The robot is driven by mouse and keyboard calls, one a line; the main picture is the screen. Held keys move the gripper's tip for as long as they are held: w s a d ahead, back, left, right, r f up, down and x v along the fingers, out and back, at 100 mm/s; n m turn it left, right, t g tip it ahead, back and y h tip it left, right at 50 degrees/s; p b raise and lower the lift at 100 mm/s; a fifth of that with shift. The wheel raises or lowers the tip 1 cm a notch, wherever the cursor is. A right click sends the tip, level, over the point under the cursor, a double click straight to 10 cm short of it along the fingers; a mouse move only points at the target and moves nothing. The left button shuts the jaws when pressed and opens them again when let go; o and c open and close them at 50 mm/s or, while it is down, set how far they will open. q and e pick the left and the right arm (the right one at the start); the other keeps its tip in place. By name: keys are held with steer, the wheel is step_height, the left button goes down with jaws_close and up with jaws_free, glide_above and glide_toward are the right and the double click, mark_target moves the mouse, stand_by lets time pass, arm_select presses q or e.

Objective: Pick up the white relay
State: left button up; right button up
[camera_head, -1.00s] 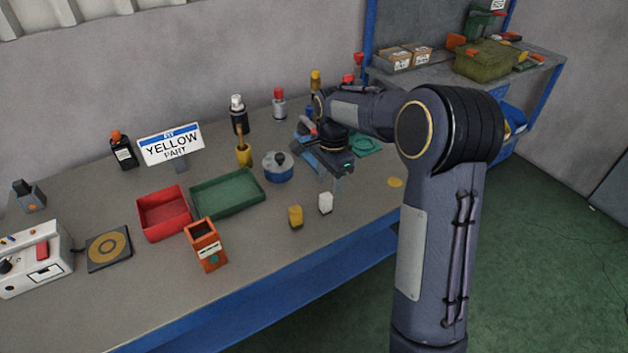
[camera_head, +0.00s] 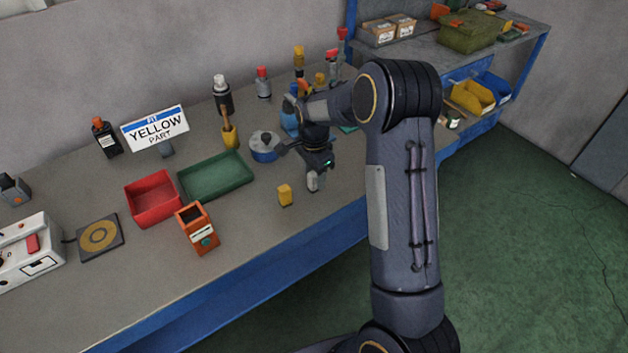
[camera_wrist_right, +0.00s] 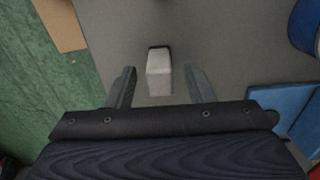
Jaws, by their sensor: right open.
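The white relay (camera_wrist_right: 159,75) is a small pale block standing on the grey bench. In the right wrist view it lies just ahead of and between the two fingers of my right gripper (camera_wrist_right: 158,88), with a gap on each side. The gripper is open and holds nothing. In the head view my right gripper (camera_head: 313,182) is down at the relay, which is mostly hidden behind the fingers there. A yellow relay-like block (camera_head: 285,195) stands to the left of the gripper. My left gripper is not in view.
A green tray (camera_head: 247,181), a red tray (camera_head: 131,209) and an orange box (camera_head: 187,245) are to the left. A sign (camera_head: 156,128) reads "YELLOW PART". The bench front edge is close to the gripper.

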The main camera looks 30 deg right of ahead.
jaws_close()
steer(key=shift+r, duration=0.1)
